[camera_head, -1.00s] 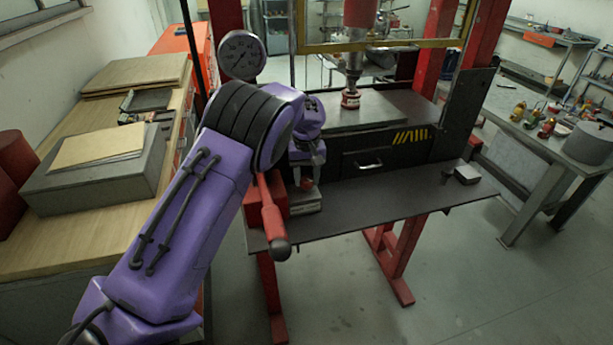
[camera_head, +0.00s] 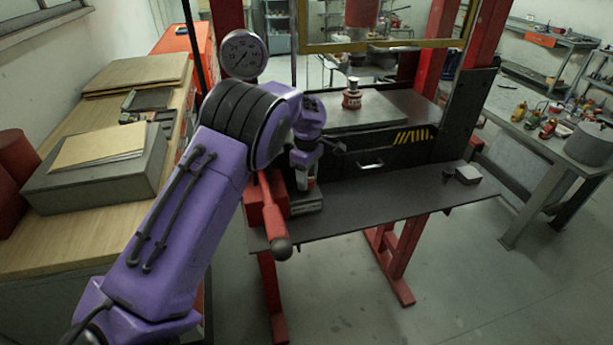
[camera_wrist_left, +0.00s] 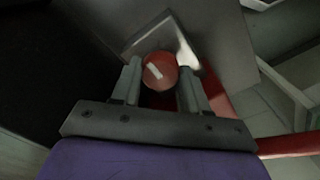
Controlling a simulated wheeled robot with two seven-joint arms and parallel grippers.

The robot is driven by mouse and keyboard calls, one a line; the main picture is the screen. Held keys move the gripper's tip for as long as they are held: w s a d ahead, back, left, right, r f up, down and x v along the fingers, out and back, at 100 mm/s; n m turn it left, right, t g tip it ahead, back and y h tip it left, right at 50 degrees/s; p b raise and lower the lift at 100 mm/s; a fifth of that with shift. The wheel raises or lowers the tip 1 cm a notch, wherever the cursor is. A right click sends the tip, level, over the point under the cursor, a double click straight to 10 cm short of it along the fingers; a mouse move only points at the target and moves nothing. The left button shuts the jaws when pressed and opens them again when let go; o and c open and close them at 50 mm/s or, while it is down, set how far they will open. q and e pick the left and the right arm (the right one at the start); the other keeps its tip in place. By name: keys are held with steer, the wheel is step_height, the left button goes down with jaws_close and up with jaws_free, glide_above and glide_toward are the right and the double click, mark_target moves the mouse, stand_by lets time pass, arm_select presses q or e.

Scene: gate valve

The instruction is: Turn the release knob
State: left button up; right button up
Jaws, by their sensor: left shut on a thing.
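The release knob (camera_wrist_left: 160,72) is a round red knob with a white mark, seen between my fingers in the left wrist view. It sits on a grey metal block on the press. My left gripper (camera_head: 305,182) is low at the left side of the press, just behind the red lever. In the left wrist view its two fingers (camera_wrist_left: 160,85) lie against both sides of the knob, shut on it. In the head view the fingers mostly hide the knob. My right gripper is not in view.
A red pump lever (camera_head: 271,215) stands close in front of my left gripper. A round gauge (camera_head: 243,54) is above. A red-and-silver part (camera_head: 352,95) stands on the press plate, below the raised red ram (camera_head: 361,12). The dark shelf (camera_head: 400,195) is mostly clear.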

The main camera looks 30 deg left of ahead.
arm_select(q)
steer(key=shift+d+n, duration=0.1)
steer(key=shift+n, duration=1)
steer(key=shift+r, duration=0.1)
steer(key=o, duration=1.1)
steer(key=shift+c, duration=0.2)
step_height(320, 180, up, 10)
steer(key=b, duration=0.2)
steer(key=shift+r, duration=0.25)
